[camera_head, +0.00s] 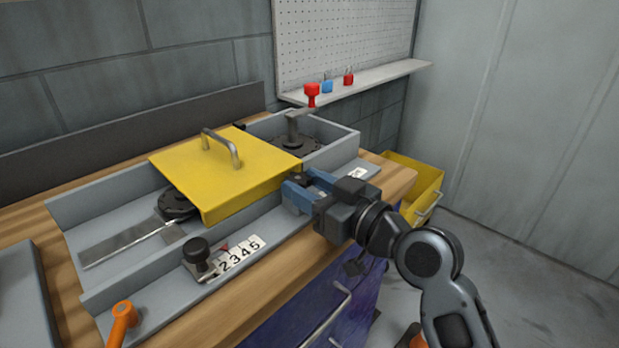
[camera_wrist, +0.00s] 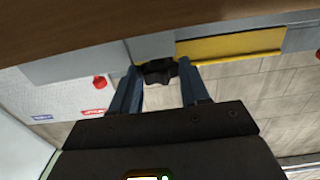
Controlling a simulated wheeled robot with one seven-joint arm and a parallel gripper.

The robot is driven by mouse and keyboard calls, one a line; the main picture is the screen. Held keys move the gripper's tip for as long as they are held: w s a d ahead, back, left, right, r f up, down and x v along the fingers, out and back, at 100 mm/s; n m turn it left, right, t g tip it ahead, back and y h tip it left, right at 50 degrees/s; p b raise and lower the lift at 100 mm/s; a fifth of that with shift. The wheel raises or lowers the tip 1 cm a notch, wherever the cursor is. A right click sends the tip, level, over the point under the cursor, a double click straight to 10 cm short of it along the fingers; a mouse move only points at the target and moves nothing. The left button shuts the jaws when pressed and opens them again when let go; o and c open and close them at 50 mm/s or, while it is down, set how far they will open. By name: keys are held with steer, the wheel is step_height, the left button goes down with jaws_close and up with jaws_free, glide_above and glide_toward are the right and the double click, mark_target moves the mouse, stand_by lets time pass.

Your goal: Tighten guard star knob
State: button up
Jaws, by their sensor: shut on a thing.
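The yellow guard (camera_head: 225,172) with its grey handle lies flat over the middle of the grey runout table (camera_head: 115,205). The black star knob (camera_wrist: 159,72) sits by the guard's edge, between my blue fingers in the wrist view. My gripper (camera_head: 298,186) reaches in from the right at the front of the guard and is shut on the star knob. In the head view the fingers largely hide the knob. The yellow guard also shows beside the knob in the wrist view (camera_wrist: 235,46).
A second black knob (camera_head: 196,252) stands at the front rail beside a number scale (camera_head: 240,254). An orange handle (camera_head: 122,316) is at the front left. A red-topped lever (camera_head: 311,95) stands behind the guard. A yellow drawer (camera_head: 415,185) juts out at the right.

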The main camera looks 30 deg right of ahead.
steer(key=m+h+p, duration=0.1)
steer(key=h+p, duration=0.1)
steer(key=p, duration=0.1)
steer(key=shift+r+m, duration=0.15)
steer(key=shift+m, duration=0.15)
steer(key=h+p, duration=0.1)
steer(key=p, duration=0.1)
steer(key=m+h+p, duration=0.1)
steer(key=p, duration=0.1)
steer(key=shift+d+t+h+p, duration=0.2)
steer(key=shift+t+h+p, duration=0.1)
steer(key=shift+p, duration=0.1)
steer(key=shift+m+p, duration=0.3)
steer(key=shift+p, duration=0.2)
steer(key=shift+h+p, duration=0.3)
steer(key=shift+p, duration=0.15)
steer(key=shift+a+f+p, duration=0.2)
steer(key=shift+f+p, duration=0.05)
steer(key=shift+p, duration=0.25)
steer(key=shift+s, duration=0.1)
steer(key=o, duration=1.1)
steer(key=shift+a, duration=0.15)
steer(key=shift+c, duration=0.2)
steer(key=shift+a, duration=0.1)
